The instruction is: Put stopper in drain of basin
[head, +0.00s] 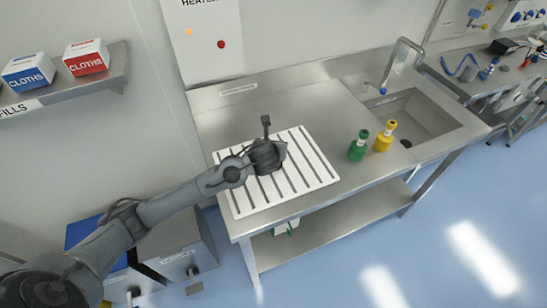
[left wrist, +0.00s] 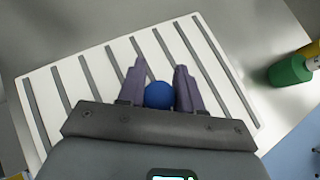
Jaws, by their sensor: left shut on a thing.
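My left gripper (head: 266,157) is over the white ribbed board on the steel counter. In the left wrist view its two fingers (left wrist: 160,74) stand either side of a round blue thing (left wrist: 159,95) and are shut on it. Only its round top shows, so I cannot tell for certain that it is the stopper. The blue thing is hidden in the head view. The steel basin (head: 437,113) is sunk into the counter at the right, well away from my gripper. My right gripper is not in view.
A green bottle (head: 357,149) and a yellow bottle (head: 383,138) stand between the ribbed board (head: 318,170) and the basin. A tall tap (head: 395,62) rises behind the basin. Boxes of cloths (head: 86,57) sit on a wall shelf at the left.

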